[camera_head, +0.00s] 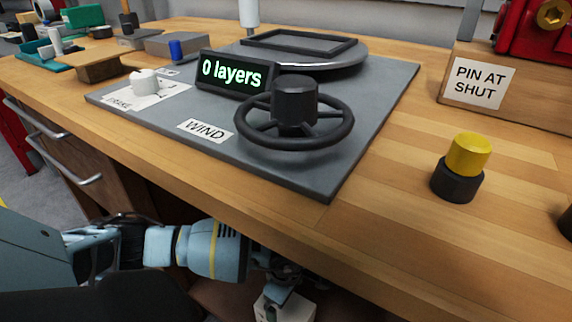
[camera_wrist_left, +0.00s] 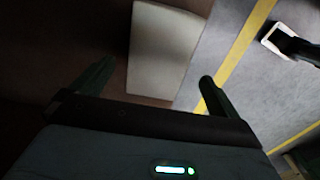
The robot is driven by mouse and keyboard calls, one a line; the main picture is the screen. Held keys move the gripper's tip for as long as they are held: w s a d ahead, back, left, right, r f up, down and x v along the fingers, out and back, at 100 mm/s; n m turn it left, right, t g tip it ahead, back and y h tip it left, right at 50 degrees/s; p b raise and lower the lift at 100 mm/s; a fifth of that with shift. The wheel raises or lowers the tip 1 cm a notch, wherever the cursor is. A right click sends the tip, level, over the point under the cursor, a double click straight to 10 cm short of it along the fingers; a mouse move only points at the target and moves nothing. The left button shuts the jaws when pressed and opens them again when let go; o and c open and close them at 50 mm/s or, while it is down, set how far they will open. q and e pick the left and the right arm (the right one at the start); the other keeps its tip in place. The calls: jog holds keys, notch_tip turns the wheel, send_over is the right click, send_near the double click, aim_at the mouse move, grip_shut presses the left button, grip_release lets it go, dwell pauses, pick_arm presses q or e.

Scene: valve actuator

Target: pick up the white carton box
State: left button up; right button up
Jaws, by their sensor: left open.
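A pale, off-white box (camera_wrist_left: 165,45), which looks like the white carton, shows in the left wrist view ahead of my left gripper (camera_wrist_left: 155,78). Its lower end reaches between the two dark fingers, which stand apart with space on both sides. I cannot tell whether either finger touches it. In the head view my left gripper (camera_head: 277,289) is low, below the bench's front edge, over a pale boxy shape (camera_head: 300,308) cut off by the bottom of the frame. My right gripper is not in view.
The wooden bench (camera_head: 390,235) overhangs my left arm. On it are a grey plate (camera_head: 335,165) with a black handwheel (camera_head: 295,105), a display reading "0 layers" (camera_head: 231,74) and a yellow-topped knob (camera_head: 468,155). Yellow lines (camera_wrist_left: 240,62) mark the grey floor.

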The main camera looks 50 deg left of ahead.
aim_at(285, 314)
pick_arm(q)
jog(key=shift+f, duration=0.9)
jog(key=f+b, duration=0.1)
jog(key=f, duration=0.1)
jog(key=f+b, duration=0.1)
jog(key=f, duration=0.1)
jog(key=shift+a+f+b, duration=0.2)
jog(key=shift+f+b, duration=0.05)
jog(key=shift+b, duration=0.05)
jog(key=shift+f, duration=0.15)
jog(key=c, duration=1.4)
jog(key=shift+c, duration=1.2)
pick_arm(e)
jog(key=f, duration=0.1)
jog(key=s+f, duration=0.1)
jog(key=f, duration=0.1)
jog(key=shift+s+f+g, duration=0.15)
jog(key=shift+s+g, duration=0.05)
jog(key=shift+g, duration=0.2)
